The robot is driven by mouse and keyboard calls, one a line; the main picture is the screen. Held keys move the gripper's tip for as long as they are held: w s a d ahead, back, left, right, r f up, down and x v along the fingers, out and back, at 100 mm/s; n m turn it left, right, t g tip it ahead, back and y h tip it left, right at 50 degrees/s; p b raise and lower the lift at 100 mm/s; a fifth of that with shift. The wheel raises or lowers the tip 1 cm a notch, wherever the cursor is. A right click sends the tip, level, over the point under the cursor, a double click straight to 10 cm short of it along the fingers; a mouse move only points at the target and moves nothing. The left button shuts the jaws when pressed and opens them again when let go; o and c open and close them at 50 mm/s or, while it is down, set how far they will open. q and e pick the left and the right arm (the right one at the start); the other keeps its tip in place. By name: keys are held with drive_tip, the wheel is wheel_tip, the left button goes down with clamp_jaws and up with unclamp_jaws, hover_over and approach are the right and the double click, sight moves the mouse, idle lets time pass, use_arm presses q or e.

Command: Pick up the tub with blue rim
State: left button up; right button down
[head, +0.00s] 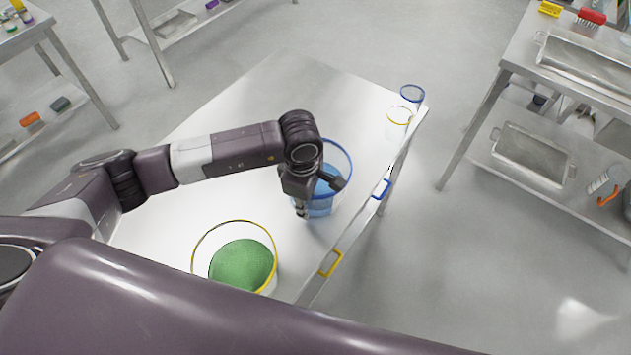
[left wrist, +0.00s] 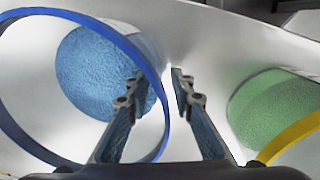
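The clear tub with blue rim (head: 350,163) stands on the steel table and holds blue granules. In the left wrist view its blue rim (left wrist: 158,80) fills the left side, with the granules seen through and inside it. My left gripper (head: 321,197) is at the tub's near side, pointing down, and partly hides it. In the left wrist view the fingers (left wrist: 158,76) are apart, with the near part of the rim showing between them. One finger appears on the tub's inner side, the other outside. Contact with the wall cannot be told. My right gripper is not in view.
A yellow-rimmed tub (head: 276,262) with green granules stands nearer me on the steel table (head: 300,85). Small blue-rimmed (head: 412,94) and yellow-rimmed (head: 398,122) containers stand at the far right corner.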

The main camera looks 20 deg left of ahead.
use_arm(q)
clamp_jaws()
drive_tip(key=shift+w+r, duration=0.1)
drive_tip(key=shift+r, duration=0.05)
idle(0.4)
wheel_tip(320, 180, up, 20)
drive_tip(key=b, duration=0.3)
drive_tip(key=shift+b, duration=0.3)
